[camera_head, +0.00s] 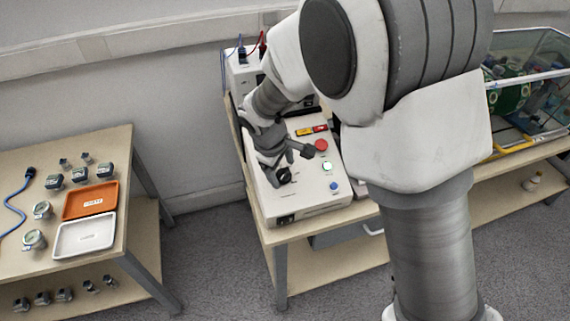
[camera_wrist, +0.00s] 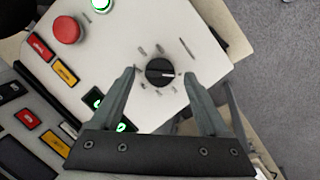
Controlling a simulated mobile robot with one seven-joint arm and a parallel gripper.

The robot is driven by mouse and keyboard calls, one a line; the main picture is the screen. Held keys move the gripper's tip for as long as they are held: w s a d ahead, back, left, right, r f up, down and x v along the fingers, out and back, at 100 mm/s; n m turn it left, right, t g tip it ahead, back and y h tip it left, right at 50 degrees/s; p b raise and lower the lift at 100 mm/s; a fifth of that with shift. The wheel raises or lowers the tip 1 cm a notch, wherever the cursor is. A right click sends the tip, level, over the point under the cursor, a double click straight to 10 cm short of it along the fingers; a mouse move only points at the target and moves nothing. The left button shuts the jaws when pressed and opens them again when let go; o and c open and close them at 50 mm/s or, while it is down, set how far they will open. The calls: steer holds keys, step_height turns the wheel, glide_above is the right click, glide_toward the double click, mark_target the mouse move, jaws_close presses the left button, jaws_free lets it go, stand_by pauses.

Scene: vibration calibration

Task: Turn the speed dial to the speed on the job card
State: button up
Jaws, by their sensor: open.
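The speed dial (camera_wrist: 160,72) is a round black knob with a pale pointer line, set on the light panel of the control box (camera_head: 325,200) with marks around it. My gripper (camera_wrist: 162,78) is open, with one finger to each side of the dial in the wrist view. I cannot tell how far its fingertips are above the panel. In the head view my gripper (camera_head: 285,166) is over the left part of the box, and the dial (camera_head: 284,175) is partly hidden beneath it. No job card can be made out.
A red mushroom button (camera_wrist: 67,29), a lit green button (camera_wrist: 101,4) and red and yellow labels are on the same panel. A side table (camera_head: 130,165) at left holds an orange tray (camera_head: 91,201), a white tray (camera_head: 62,240) and several sensors. A glass-sided enclosure stands at right.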

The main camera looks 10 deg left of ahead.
steer(key=shift+w+f, duration=0.15)
steer(key=shift+f, duration=0.2)
jaws_close()
steer(key=shift+m, duration=0.3)
